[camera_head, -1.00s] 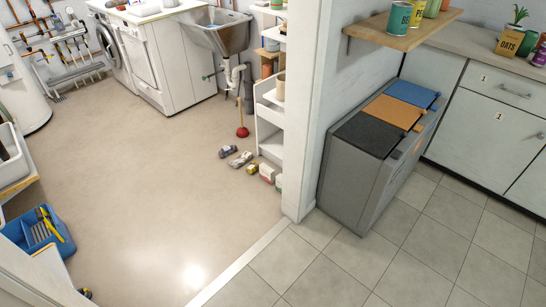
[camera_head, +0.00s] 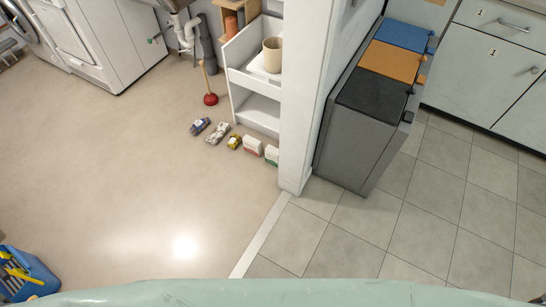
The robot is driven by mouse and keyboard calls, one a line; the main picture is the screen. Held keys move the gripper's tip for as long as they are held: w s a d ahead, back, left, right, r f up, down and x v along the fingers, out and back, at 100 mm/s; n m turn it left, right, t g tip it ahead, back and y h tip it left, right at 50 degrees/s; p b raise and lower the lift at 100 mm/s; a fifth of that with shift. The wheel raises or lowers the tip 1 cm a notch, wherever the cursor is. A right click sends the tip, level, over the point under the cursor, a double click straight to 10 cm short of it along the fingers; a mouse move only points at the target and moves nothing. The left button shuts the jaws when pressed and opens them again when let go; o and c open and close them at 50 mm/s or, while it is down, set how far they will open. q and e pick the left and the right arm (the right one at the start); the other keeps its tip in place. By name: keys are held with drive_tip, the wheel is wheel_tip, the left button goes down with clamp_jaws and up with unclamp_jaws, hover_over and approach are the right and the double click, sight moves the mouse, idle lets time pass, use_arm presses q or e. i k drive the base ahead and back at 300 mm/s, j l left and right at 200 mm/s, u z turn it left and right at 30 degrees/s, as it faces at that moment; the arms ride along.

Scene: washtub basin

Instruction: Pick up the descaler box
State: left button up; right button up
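Two small white boxes stand on the floor by the door post. One has a reddish lower part (camera_head: 252,145) and the other has a green lower part (camera_head: 271,155). I cannot read their labels, so I cannot tell whether either is the descaler box. To their left lie a small yellow item (camera_head: 234,142), a greyish item (camera_head: 217,133) and a dark blue-grey item (camera_head: 200,126). Neither of my grippers is in view.
A white shelf unit (camera_head: 240,98) with a beige cup (camera_head: 272,55) stands behind the boxes. A red plunger (camera_head: 210,99) is at its left. The door post and grey bin unit (camera_head: 345,150) are right. The beige floor in front is clear.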

sight(272, 154)
drive_tip(key=z, duration=0.5)
drive_tip(key=i+j+z, duration=0.15)
drive_tip(key=j+z, duration=0.45)
drive_tip(key=j, duration=0.15)
drive_tip(key=i+j+z, duration=0.1)
drive_tip(key=j+z, duration=0.2)
drive_tip(key=j, duration=0.1)
